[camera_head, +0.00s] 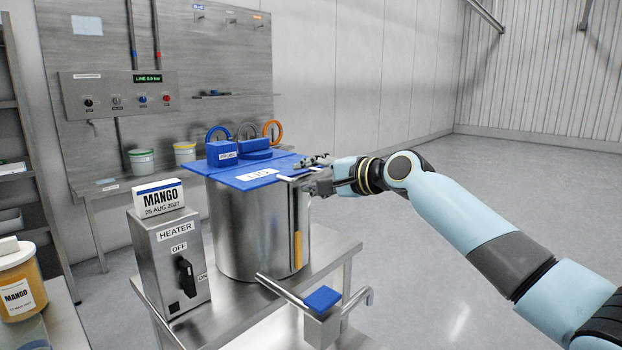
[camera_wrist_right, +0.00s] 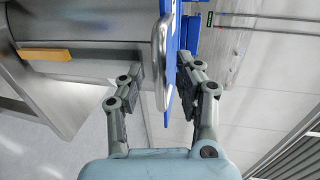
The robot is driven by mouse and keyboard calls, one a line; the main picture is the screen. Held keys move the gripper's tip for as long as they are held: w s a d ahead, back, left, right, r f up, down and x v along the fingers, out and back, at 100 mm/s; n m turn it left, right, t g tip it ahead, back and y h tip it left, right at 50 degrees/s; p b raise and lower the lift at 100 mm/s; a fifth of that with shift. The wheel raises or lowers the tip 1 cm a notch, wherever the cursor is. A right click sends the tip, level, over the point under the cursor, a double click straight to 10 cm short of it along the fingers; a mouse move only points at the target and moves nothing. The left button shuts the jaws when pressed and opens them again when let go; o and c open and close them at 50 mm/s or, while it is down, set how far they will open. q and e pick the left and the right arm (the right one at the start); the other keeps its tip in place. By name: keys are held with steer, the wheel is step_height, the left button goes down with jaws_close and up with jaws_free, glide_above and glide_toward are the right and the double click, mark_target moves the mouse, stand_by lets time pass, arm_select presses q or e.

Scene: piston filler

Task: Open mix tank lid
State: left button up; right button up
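The mix tank (camera_head: 248,228) is a steel cylinder standing on a steel table. Its flat blue lid (camera_head: 222,182) lies across the top, with a white label at its near side. My right gripper (camera_head: 312,172) is at the lid's right edge. In the right wrist view the lid (camera_wrist_right: 170,100) shows edge-on with a silver bar handle (camera_wrist_right: 159,60) on it. My right gripper (camera_wrist_right: 161,82) has its fingers apart, one on either side of the handle and lid edge. I see a gap beside the fingers. My left gripper is out of view.
A heater box (camera_head: 172,260) with a black knob and a MANGO sign (camera_head: 158,197) stands left of the tank. A pipe with a blue-handled valve (camera_head: 322,299) juts out in front. Open floor lies right.

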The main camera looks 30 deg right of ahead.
steer(key=shift+c, duration=0.9)
jaws_close()
